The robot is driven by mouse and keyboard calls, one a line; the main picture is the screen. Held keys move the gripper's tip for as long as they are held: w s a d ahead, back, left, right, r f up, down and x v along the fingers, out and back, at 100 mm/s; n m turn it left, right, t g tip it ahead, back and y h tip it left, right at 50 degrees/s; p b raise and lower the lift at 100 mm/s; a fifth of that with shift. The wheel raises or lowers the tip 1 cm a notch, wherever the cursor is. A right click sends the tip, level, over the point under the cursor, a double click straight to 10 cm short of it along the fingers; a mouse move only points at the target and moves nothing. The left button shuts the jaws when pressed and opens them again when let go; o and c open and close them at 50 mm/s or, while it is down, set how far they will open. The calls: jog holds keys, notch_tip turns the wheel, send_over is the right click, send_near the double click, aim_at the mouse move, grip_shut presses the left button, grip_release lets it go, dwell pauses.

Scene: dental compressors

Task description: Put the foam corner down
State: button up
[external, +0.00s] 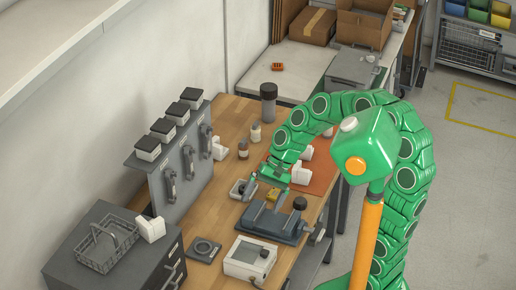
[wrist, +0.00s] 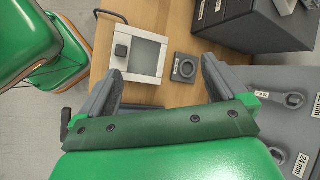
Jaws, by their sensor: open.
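Several white blocky pieces that look like foam corners show in the external view. One sits on the grey drawer cabinet (external: 151,229), one stands by the tool panel (external: 219,149), and others lie by the orange-brown mat, such as the white piece (external: 300,175) just right of my gripper. I cannot tell which is the task's foam corner. My gripper (external: 264,190) is over the workbench, behind the vise. In the wrist view my gripper (wrist: 158,68) has its fingers wide apart with nothing between them.
A blue-grey vise (external: 272,222), a white device with a black knob (external: 250,259) and a dark ring block (external: 204,249) stand on the workbench (external: 228,215). The tool panel (external: 180,165) holds hanging wrenches. Bottles (external: 268,103) stand farther back.

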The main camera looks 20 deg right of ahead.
jog(key=w+a+r+m+g+y, duration=0.1)
jog(key=a+m+y, duration=0.1)
jog(key=a, duration=0.6)
jog(key=w+a+r+m+g+y, duration=0.1)
jog(key=w+a+m, duration=0.1)
jog(key=a, duration=0.6)
jog(key=m+y, duration=0.3)
jog(key=m, duration=0.3)
send_near(150, 228)
notch_tip(150, 228, down, 4)
jog(key=w+a, duration=0.1)
jog(key=w, duration=0.2)
jog(key=shift+a+f, duration=0.15)
jog(key=shift+a, duration=0.35)
jog(key=shift+x, duration=3.75)
jog(key=shift+d+f, duration=0.1)
jog(key=shift+f, duration=0.1)
